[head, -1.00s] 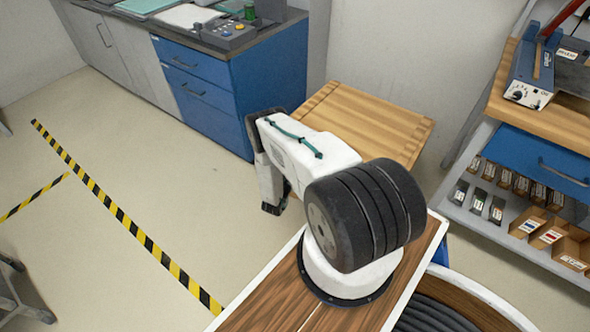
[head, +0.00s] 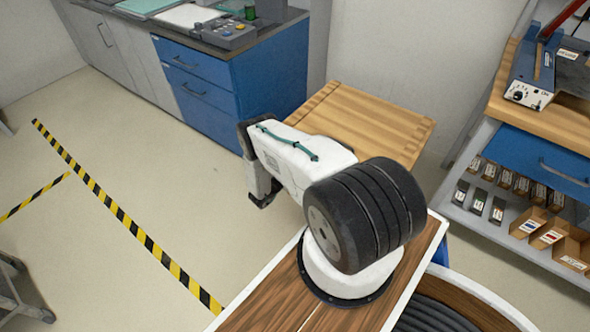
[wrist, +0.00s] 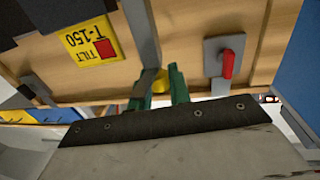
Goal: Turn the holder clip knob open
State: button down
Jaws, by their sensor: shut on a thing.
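In the wrist view, my gripper (wrist: 160,88) shows two green fingers on either side of a small yellow knob (wrist: 161,80). The fingers are shut on this knob, and they hide part of it. The knob sits near the lower edge of a wooden panel (wrist: 185,70), beside a grey metal strip (wrist: 140,28). The knob's turn angle cannot be told. In the head view my white arm reaches to the far side, and neither the fingers nor the knob can be made out.
A red handle (wrist: 227,64) on a grey plate is right of the fingers. In the head view, a wooden-topped cart (head: 370,115) stands beyond my arm, a blue drawer cabinet (head: 230,85) behind.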

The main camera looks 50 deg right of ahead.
jog(key=c, duration=1.4)
grip_release()
jog(key=shift+o, duration=0.2)
jog(key=shift+a, duration=0.1)
jog(key=a, duration=0.7)
jog(key=shift+w+a, duration=0.25)
jog(key=shift+a, duration=0.05)
